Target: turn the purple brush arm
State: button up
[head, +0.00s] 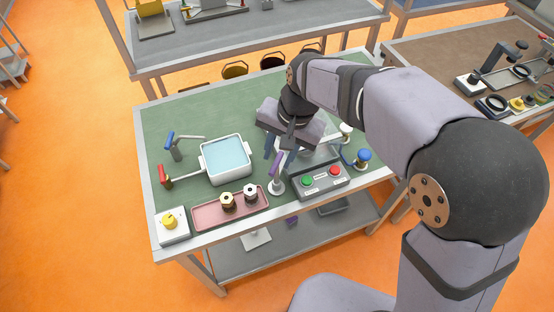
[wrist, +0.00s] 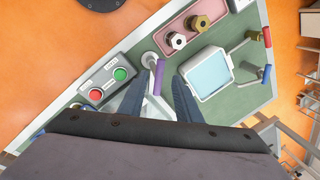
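The purple brush arm (head: 275,163) rises on a tilt from a small round white base (head: 277,188) left of the button box. In the wrist view the purple arm (wrist: 158,78) shows beside its pale base (wrist: 149,60). My gripper (head: 279,155) is over the table, pointing down near the purple arm. In the wrist view my gripper (wrist: 157,86) has its two blue-grey fingers apart, with the purple arm showing between them. I cannot tell whether the fingers are down at its height or touching it.
A button box (head: 321,182) with green and red buttons stands right of the purple arm. A blue-water basin (head: 245,178) and a pink tray (head: 210,216) with two spools lie left. Red-handled (head: 162,174) and blue-handled (head: 169,140) levers stand farther left. A blue knob (head: 364,155) is right.

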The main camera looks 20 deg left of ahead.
jog(key=r, duration=0.4)
jog(key=shift+d+b, duration=0.4)
jog(key=s+d+f+n+h, duration=0.2)
jog(key=s+d+f+n, duration=0.2)
jog(key=d+f+n, duration=0.45)
jog(key=s+d+f+m, duration=0.1)
jog(key=d+m, duration=0.3)
jog(key=d, duration=0.7)
jog(key=s+d+f+m, duration=0.1)
jog(key=d+m, duration=0.3)
jog(key=d, duration=0.7)
jog(key=shift+s+d+f+m, duration=0.35)
jog(key=shift+s+d+f, duration=0.05)
jog(key=shift+s, duration=0.35)
